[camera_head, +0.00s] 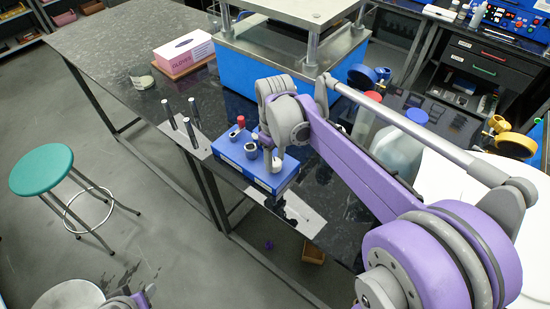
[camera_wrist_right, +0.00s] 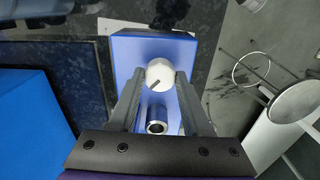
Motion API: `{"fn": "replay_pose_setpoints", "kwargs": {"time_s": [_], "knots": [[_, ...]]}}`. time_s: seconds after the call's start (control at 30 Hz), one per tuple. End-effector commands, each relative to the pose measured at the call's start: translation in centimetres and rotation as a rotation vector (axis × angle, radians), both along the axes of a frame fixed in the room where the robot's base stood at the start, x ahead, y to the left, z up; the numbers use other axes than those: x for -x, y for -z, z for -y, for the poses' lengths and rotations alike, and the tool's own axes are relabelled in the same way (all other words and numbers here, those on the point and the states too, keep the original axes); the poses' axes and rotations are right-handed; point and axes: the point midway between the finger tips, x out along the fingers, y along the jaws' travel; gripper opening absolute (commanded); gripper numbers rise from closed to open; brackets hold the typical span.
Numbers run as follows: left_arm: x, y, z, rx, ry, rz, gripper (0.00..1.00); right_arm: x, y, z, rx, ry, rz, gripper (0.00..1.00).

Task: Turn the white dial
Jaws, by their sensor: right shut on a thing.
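The white dial (camera_wrist_right: 159,74) is a round knob with a dark line across its face, pointing to the lower left. It sits on a blue box (camera_wrist_right: 125,55), which also shows in the head view (camera_head: 262,181) at the bench edge. My right gripper (camera_wrist_right: 160,83) is shut on the dial, with one finger on each side. In the head view my right gripper (camera_head: 272,163) comes down over the right part of the box and hides the dial. A small part of my left arm shows at the bottom edge of the head view; its jaws are not visible.
A metal cylinder (camera_wrist_right: 156,122) stands on the box close to the dial. A red button (camera_head: 241,121) is near the box's back. Dark upright rods (camera_head: 190,132) stand to its left. A blue press (camera_head: 240,70) is behind. Bottles (camera_head: 399,150) stand to the right.

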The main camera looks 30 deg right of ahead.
Motion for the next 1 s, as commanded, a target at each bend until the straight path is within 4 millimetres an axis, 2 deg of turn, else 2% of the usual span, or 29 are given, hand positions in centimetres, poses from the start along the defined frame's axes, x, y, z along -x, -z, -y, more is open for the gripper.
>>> {"fn": "replay_pose_setpoints", "kwargs": {"time_s": [0.33,0.87,0.9,1.0], "knots": [[0.03,0.09,0.0,0.0,0.0,-0.001,0.5,-0.03,-0.05,0.02,0.001,-0.139,0.0,0.0],[0.04,0.1,0.0,0.0,0.0,-0.001,0.5,-0.04,-0.06,0.03,0.001,-0.163,0.001,0.0],[0.04,0.1,0.0,0.0,0.0,-0.001,0.5,-0.04,-0.06,0.03,0.001,-0.162,0.001,0.52],[0.04,0.1,0.0,0.0,0.0,-0.001,0.5,-0.03,-0.05,0.02,0.001,-0.162,0.0,0.7]]}}
